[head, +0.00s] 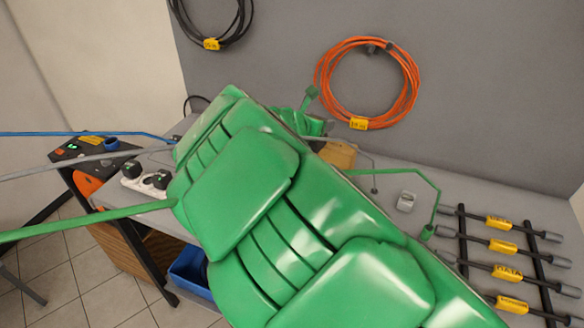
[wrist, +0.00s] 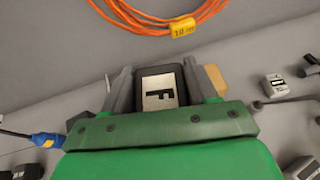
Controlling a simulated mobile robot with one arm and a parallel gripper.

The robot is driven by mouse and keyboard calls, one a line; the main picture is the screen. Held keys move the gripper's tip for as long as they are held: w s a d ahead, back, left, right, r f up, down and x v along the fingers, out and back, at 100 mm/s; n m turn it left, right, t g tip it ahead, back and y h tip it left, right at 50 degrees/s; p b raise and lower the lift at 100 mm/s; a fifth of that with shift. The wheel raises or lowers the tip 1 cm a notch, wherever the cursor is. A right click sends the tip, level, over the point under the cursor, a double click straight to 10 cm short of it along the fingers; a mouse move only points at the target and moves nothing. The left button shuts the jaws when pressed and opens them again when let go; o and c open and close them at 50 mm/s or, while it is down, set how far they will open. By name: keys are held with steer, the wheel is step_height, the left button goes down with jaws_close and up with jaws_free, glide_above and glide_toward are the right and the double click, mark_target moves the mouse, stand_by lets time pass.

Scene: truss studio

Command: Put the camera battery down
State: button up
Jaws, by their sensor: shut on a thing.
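My gripper (wrist: 158,85) shows in the wrist view with a grey finger on each side of a dark block, the camera battery (wrist: 174,107). The battery has a white label with a black F-like mark facing the camera. The gripper is shut on it. Its lower part is hidden behind the green gripper body. I cannot tell whether the battery touches the grey bench (head: 387,187). In the head view my green arm covers the middle, and the battery is hidden there.
A tan block (head: 338,155) lies on the bench beyond my arm. A small grey item (head: 406,201) sits to its right. Several yellow-tagged cables (head: 503,246) lie on a rack at right. A power strip (head: 145,182) is at left. An orange cable coil (head: 322,80) hangs on the wall.

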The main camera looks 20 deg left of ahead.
steer(key=shift+s+a+f+m+h, duration=0.3)
steer(key=shift+s+a+f, duration=0.25)
steer(key=shift+s+a, duration=0.1)
steer(key=shift+s+a+f+m+g+h, duration=0.2)
steer(key=shift+s+f+m+h, duration=0.3)
steer(key=shift+s, duration=0.3)
steer(key=shift+s+a+f+m+g+h, duration=0.2)
steer(key=shift+s+f+m+h, duration=0.15)
steer(key=shift+s+f, duration=0.3)
steer(key=shift+w+a+f, duration=1.2)
steer(key=shift+w+f, duration=0.75)
steer(key=shift+f, duration=0.2)
steer(key=shift+w+a+f, duration=1.2)
steer(key=shift+w+f, duration=0.75)
steer(key=shift+f, duration=0.2)
steer(key=shift+w+a+f, duration=1.2)
steer(key=shift+w+f, duration=0.75)
steer(key=shift+f, duration=0.2)
steer(key=o, duration=1.5)
steer(key=shift+f, duration=0.1)
